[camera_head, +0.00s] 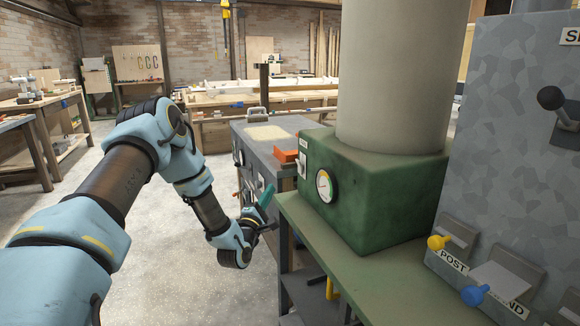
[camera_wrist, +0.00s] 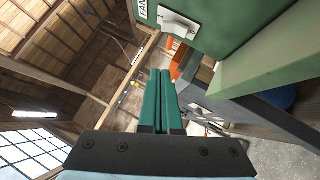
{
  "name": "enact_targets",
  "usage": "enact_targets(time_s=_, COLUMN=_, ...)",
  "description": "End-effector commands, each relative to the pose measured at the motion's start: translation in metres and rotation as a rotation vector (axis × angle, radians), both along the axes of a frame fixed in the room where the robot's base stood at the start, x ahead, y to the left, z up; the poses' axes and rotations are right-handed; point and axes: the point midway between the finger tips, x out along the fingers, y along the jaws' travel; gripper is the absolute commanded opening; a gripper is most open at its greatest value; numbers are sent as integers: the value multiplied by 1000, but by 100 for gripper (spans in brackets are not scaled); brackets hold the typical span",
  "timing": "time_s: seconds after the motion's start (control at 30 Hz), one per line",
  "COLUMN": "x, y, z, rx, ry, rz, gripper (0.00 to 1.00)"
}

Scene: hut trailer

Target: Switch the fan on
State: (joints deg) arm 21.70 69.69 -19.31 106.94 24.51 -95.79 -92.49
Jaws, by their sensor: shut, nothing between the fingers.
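The fan switch (camera_wrist: 180,24) is a pale plate on the side of a green housing (camera_head: 378,208), next to a label reading FAN (camera_wrist: 143,9). In the head view the switch plate (camera_head: 302,166) shows edge-on at the housing's left face, beside the round gauge. Whether it is on or off I cannot tell. My gripper (camera_head: 268,196) has green fingers pressed together, with nothing between them. It is left of and below the housing, apart from the switch. In the wrist view the fingers (camera_wrist: 160,74) point past the switch, which lies up and to the right.
The housing stands on a green bench (camera_head: 340,268) with a thick pale column (camera_head: 400,75) above it. A grey cabinet (camera_head: 520,150) with yellow, blue and black levers stands at right. A grey bench with an orange block (camera_head: 286,156) is behind. Open floor lies left.

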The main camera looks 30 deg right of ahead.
Motion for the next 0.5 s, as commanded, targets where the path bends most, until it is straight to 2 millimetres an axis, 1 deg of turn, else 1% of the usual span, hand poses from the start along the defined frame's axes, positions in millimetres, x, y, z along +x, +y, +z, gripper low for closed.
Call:
enact_targets(time_s=0.27, x=2, y=-2, z=2, rx=3, ry=-2, rz=1, gripper=0)
enact_targets(time_s=0.37, x=8, y=-9, z=5, rx=5, ry=-3, rz=1, gripper=0)
enact_targets(time_s=0.5, x=23, y=-27, z=13, rx=3, ry=-4, rz=1, gripper=0)
